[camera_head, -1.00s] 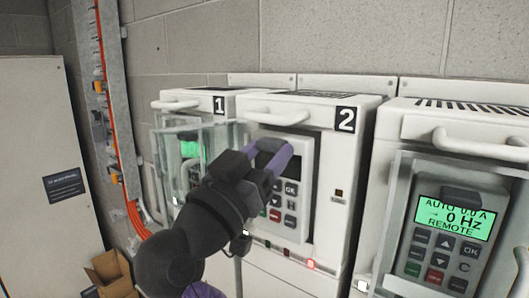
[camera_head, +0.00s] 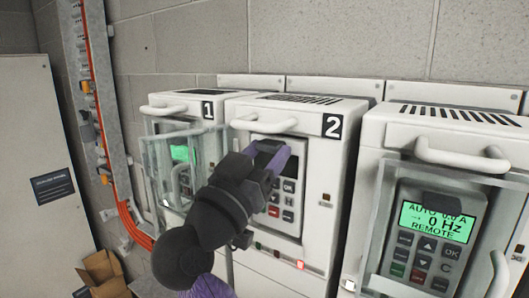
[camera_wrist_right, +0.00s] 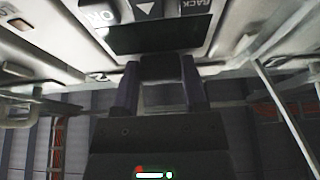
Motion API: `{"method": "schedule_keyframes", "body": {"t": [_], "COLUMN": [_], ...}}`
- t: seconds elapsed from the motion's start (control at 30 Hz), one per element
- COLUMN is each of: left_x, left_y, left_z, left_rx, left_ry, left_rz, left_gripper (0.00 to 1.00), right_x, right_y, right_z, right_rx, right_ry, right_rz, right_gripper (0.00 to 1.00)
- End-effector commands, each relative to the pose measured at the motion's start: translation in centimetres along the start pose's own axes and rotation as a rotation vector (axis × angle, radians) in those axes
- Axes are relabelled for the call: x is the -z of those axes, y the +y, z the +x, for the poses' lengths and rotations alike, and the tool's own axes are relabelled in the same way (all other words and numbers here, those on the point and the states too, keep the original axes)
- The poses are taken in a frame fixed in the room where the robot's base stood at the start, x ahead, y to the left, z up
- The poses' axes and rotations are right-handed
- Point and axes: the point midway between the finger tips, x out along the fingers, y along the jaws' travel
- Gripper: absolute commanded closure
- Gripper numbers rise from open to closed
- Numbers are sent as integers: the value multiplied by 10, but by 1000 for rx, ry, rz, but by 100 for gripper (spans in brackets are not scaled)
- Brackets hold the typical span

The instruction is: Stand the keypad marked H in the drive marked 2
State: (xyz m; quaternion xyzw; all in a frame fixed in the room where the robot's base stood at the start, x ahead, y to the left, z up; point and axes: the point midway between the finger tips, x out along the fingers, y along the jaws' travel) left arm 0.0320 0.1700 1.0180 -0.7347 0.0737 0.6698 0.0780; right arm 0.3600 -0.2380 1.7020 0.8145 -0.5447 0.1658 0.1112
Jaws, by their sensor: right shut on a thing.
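The keypad (camera_head: 289,186), grey with a dark screen, sits upright at the front recess of the drive marked 2 (camera_head: 322,160). An H seems to show among its keys. My right gripper (camera_head: 270,158) is shut on its upper part, with purple fingers at the screen. In the right wrist view the keypad's keys (camera_wrist_right: 145,10) and dark screen show upside down above the gripper (camera_wrist_right: 160,72). Whether the keypad is fully seated is hidden by my gripper and arm. My left gripper is out of view.
The drive marked 1 (camera_head: 183,106) is at left, behind an angled clear cover (camera_head: 160,165). A third drive (camera_head: 452,125) at right has a lit green display (camera_head: 437,220) behind a clear cover. An orange cable run (camera_head: 92,75) and an open cardboard box (camera_head: 103,272) are at far left.

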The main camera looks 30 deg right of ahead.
Motion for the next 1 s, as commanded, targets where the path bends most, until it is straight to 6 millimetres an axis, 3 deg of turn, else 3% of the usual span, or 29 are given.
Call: {"method": "schedule_keyframes", "body": {"t": [0.9, 0.93, 1.0], "left_x": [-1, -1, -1], "left_y": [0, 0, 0], "left_z": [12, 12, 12], "left_rx": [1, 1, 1], "left_ry": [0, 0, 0], "left_rz": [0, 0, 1], "left_gripper": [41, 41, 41], "right_x": [-25, -25, -25], "right_y": [0, 0, 0], "right_z": [-10, -10, -10], "right_rx": [0, 0, 0], "right_ry": [1, 1, 1], "right_rz": [1, 1, 1], "right_gripper": [96, 38, 23]}}
